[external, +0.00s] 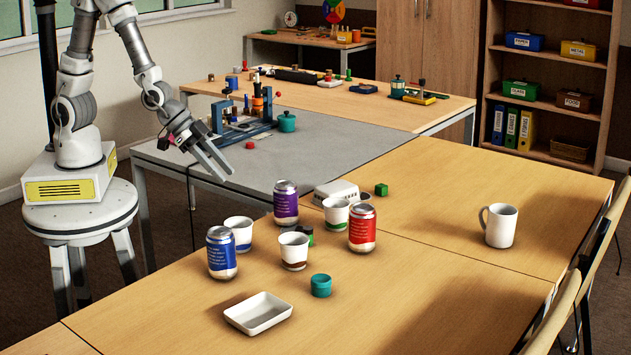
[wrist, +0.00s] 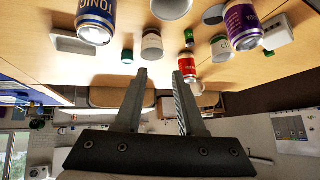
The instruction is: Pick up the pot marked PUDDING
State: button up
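Three white pots with coloured bands stand on the near wooden table in the external view: a blue-banded pot (external: 239,229), a brown-banded pot (external: 293,247) and a green-banded pot (external: 335,213). I cannot read PUDDING on any of them. White pots also show near the top of the wrist view (wrist: 152,44), their marks too small to read. My gripper (external: 229,175) is open and empty, raised at the grey table's left, apart from the pots. Its two spread fingers show in the wrist view (wrist: 160,75).
A blue can (external: 221,252), a purple can (external: 286,203) and a red can (external: 362,229) stand among the pots. A teal jar (external: 321,286), a white tray (external: 258,313) and a white mug (external: 499,226) are nearby. The table's right part is mostly clear.

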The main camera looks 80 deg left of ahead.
aim_at(294, 252)
jog(key=d+f+n+t+y+b, duration=0.1)
jog(key=d+f+n+t+b, duration=0.3)
jog(key=f+b, duration=0.4)
jog(key=n+t, duration=0.1)
jog(key=n, duration=0.1)
jog(key=shift+w+f+n+t+y, duration=0.15)
jog(key=shift+f+n+t+y, duration=0.15)
jog(key=shift+f+n+t, duration=0.1)
jog(key=shift+w+b, duration=0.15)
jog(key=shift+b, duration=0.75)
jog(key=shift+b+x, duration=1.5)
jog(key=shift+x, duration=5.95)
